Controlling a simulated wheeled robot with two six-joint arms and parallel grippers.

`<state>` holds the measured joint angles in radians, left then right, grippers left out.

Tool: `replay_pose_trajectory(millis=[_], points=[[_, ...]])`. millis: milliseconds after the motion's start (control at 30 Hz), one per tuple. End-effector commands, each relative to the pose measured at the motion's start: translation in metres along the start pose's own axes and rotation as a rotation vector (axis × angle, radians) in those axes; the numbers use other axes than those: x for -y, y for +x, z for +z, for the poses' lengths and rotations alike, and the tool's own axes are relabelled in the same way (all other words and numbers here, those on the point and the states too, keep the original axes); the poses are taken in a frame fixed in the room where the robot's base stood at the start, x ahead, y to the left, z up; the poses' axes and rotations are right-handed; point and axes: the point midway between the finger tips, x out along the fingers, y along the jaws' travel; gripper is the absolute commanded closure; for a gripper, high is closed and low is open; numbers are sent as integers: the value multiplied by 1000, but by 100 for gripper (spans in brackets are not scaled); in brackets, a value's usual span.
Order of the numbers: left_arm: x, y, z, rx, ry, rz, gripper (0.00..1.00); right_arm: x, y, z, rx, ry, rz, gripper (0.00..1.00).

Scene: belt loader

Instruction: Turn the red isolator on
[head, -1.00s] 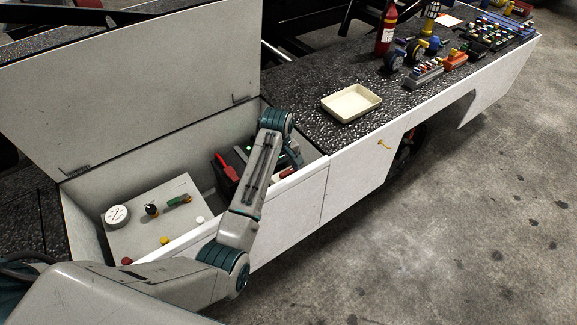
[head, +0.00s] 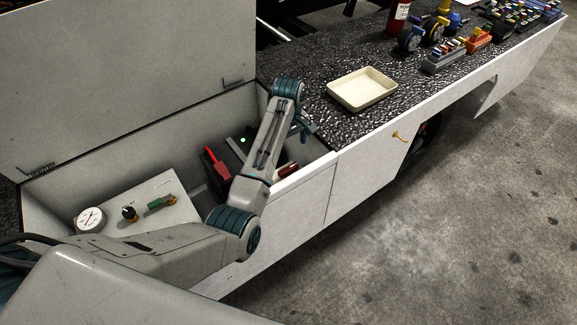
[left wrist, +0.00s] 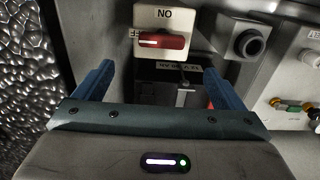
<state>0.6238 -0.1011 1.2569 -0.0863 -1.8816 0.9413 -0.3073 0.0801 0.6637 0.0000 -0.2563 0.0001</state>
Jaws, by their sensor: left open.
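The red isolator (left wrist: 162,41) shows in the left wrist view as a red handle lying horizontal across a pale plate. The plate has upside-down lettering that reads "NO" from this side. My left gripper (left wrist: 158,68) is open. Its two blue fingers are spread, with their tips short of the isolator in the picture and nothing between them. In the head view my left gripper (head: 304,124) is partly hidden behind my forearm, over the right end of the open compartment. A red and white part (head: 287,169), likely the isolator, shows below it. My right gripper is not in view.
The open compartment (head: 125,148) has a raised lid (head: 120,75). A cream tray (head: 362,89) lies on the deck.

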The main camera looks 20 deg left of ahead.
Motion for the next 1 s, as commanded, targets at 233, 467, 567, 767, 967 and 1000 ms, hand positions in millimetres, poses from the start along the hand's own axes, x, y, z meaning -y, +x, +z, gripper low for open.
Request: replay_pose_trajectory(millis=[233, 467, 567, 767, 967, 1000], points=[[1, 34, 0, 3, 0, -4, 9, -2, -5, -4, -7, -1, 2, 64], [1, 77, 1, 2, 0, -3, 9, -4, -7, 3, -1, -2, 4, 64], [1, 91, 0, 2, 0, -2, 9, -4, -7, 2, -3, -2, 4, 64], [1, 104, 0, 1, 0, -1, 9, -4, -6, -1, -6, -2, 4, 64], [1, 106, 0, 0, 0, 0, 9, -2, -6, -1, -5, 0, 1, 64], [1, 106, 0, 0, 0, 0, 9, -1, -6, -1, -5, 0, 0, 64]])
